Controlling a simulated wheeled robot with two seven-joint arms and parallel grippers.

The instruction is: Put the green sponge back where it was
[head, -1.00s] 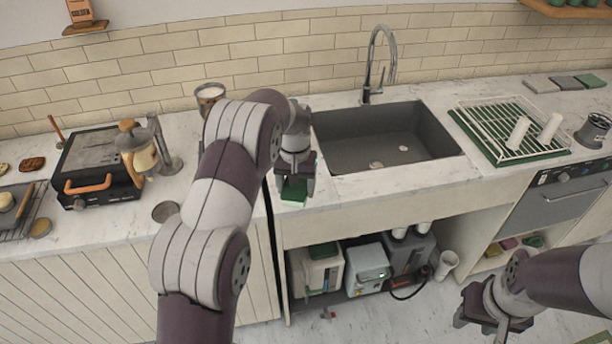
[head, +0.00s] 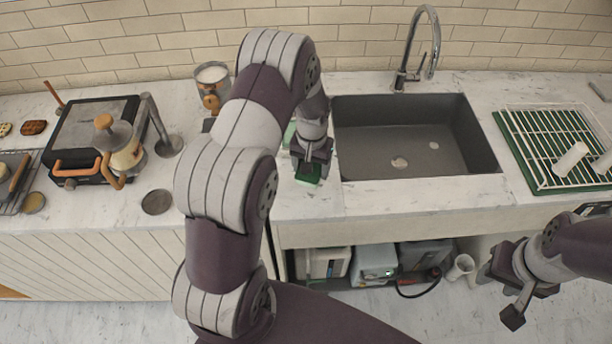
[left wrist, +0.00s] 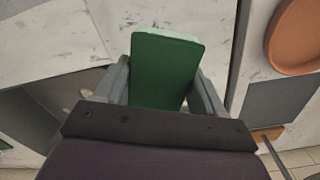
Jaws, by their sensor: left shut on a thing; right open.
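The green sponge (head: 308,174) is in my left gripper (head: 311,160), over the counter strip just left of the sink, near the front edge. In the left wrist view the sponge (left wrist: 166,68) sits between the two fingers, which are shut on it, and its broad green face shows with a paler far edge. I cannot tell whether it touches the counter. A pale green patch (head: 290,134) on the counter is partly hidden behind my left arm. My right gripper (head: 503,296) is open and empty, low in front of the cabinet at the right.
The grey sink (head: 400,165) with its faucet (head: 421,45) is right of the sponge. A dish rack (head: 548,150) stands farther right. A grill (head: 95,125), a glass press (head: 120,150) and a canister (head: 211,85) stand left. The front counter strip by the sink is clear.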

